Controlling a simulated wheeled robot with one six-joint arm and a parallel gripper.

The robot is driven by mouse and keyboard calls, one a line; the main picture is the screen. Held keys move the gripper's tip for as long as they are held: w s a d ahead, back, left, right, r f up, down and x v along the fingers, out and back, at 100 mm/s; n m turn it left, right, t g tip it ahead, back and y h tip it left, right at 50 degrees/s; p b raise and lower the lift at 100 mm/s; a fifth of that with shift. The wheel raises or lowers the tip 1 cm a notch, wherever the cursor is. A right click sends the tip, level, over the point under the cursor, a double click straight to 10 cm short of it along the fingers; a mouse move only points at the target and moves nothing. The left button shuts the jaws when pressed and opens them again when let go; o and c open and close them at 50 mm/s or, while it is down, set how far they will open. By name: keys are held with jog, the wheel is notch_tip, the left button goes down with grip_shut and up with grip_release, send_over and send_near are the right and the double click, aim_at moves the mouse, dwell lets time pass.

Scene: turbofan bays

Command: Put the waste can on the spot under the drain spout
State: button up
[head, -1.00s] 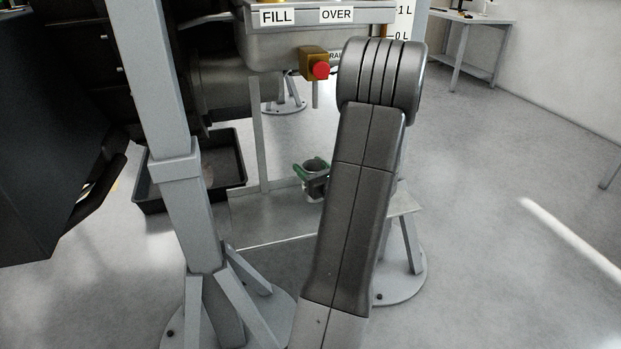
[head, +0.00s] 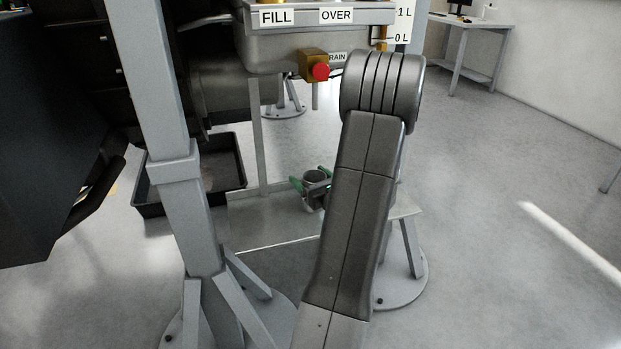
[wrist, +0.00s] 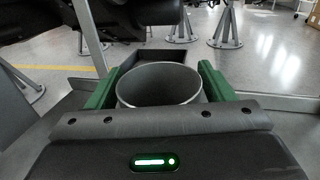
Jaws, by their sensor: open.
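The waste can (head: 313,177), a small grey open-topped cup, stands on the pale low shelf (head: 270,218) in the head view. It fills the middle of the wrist view (wrist: 160,88), upright, and looks empty. My gripper (head: 310,178) is open, with one green finger on each side of the can; it also shows in the wrist view (wrist: 159,72). Whether a finger still touches the can is unclear. The drain spout (head: 315,96) hangs under a brass valve with a red knob (head: 320,71), above the can. My arm hides part of the shelf.
A black tray (head: 238,160) lies on the floor at the left, behind a grey stand leg (head: 170,110). A grey tank with FILL and OVER labels (head: 300,17) hangs over the shelf. A thin post (head: 262,140) rises left of the can. Floor at right is clear.

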jog(key=p+v, duration=0.1)
jog(key=v, duration=1.1)
jog(key=shift+s+r, duration=0.1)
